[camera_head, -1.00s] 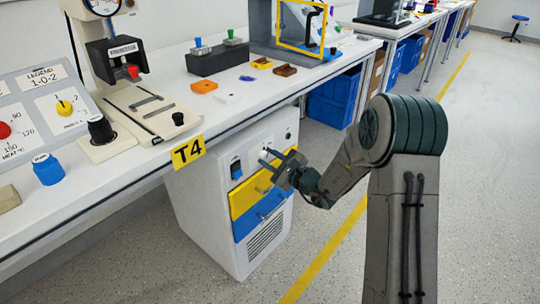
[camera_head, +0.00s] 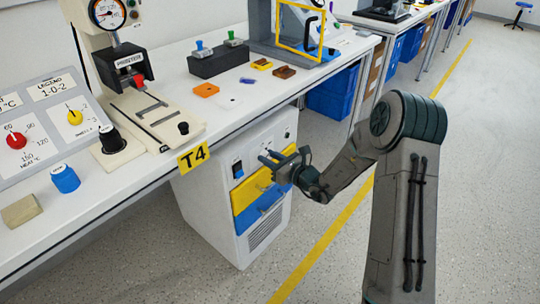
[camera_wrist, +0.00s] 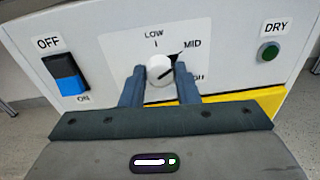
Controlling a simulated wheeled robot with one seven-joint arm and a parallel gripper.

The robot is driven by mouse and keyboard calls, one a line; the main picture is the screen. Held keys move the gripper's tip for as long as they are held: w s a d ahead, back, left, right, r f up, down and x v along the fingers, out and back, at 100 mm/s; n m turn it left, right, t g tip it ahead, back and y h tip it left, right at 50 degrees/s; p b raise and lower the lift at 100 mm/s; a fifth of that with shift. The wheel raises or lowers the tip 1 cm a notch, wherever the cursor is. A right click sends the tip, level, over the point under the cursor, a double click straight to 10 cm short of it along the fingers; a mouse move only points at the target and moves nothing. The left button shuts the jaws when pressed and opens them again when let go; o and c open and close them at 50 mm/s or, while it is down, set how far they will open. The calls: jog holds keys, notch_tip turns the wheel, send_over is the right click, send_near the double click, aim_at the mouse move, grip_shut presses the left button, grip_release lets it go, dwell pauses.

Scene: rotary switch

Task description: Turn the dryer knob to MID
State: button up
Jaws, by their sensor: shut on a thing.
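The dryer (camera_head: 222,209) is a white cabinet under the bench. In the wrist view its round white knob (camera_wrist: 159,71) sits on a white dial plate marked LOW, MID and a partly hidden third label. A dark pointer line on the knob points up and right, toward the MID label (camera_wrist: 192,43). My gripper (camera_wrist: 158,76) has one finger on each side of the knob and is shut on it. In the head view my gripper (camera_head: 266,158) is at the dryer's front panel, and its fingers hide the knob.
A blue and black OFF/ON rocker switch (camera_wrist: 66,74) is left of the dial. A green DRY button (camera_wrist: 268,52) is to the right. The bench edge with a T4 sign (camera_head: 193,156) overhangs the dryer.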

jog(key=shift+f, duration=0.1)
dwell(0.3)
jog(key=o, duration=1)
jog(key=shift+d, duration=0.1)
jog(key=p+v, duration=0.2)
jog(key=v, duration=1.1)
jog(key=shift+s+d+p, duration=0.25)
jog(key=shift+s+p, duration=0.05)
